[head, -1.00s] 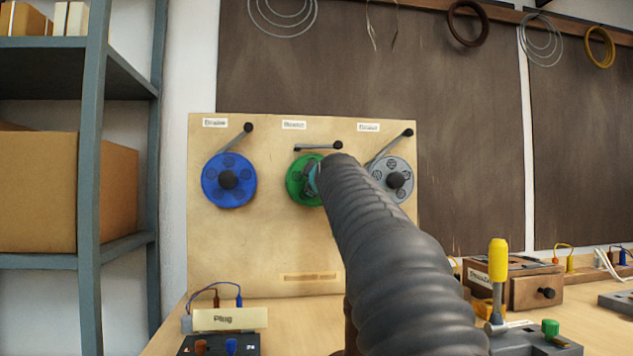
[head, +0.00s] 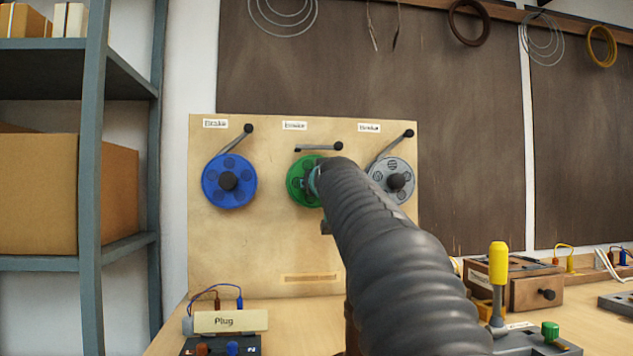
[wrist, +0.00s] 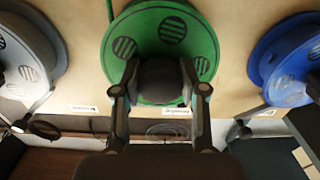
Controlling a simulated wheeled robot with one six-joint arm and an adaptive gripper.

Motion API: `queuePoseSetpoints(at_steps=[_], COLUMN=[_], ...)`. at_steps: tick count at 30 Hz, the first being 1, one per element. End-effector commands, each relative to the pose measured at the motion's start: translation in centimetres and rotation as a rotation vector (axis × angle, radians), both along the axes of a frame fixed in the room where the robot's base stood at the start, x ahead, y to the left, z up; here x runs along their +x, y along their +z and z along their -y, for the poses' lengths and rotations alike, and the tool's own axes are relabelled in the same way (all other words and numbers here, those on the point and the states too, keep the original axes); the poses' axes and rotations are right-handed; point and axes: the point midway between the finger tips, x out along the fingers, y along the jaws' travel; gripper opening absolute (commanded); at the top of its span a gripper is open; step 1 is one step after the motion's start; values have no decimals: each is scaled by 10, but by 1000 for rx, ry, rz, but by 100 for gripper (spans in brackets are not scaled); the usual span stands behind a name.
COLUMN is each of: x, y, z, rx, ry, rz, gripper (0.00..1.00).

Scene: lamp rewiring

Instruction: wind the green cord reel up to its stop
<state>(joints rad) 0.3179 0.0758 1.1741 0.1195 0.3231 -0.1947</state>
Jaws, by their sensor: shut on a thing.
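The green cord reel (head: 300,183) is in the middle of the upright wooden board, partly hidden behind my arm in the head view. In the wrist view the green reel (wrist: 150,28) fills the top middle, with dark slotted holes in its face. My gripper (wrist: 160,82) is shut on the reel's dark round knob (wrist: 160,80), one finger on each side. The brake lever (head: 320,148) above the green reel lies about level. The reel's stop cannot be made out.
A blue reel (head: 229,182) and a grey reel (head: 392,180) flank the green one, with tilted brake levers above them.

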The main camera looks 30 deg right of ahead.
Motion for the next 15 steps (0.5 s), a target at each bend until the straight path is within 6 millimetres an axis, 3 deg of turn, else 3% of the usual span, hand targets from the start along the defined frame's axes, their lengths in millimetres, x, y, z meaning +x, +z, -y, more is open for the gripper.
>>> queuePoseSetpoints(at_steps=[15], x=[0], y=[0], z=[-1], rx=[471], ry=[0], rz=[135], gripper=[7])
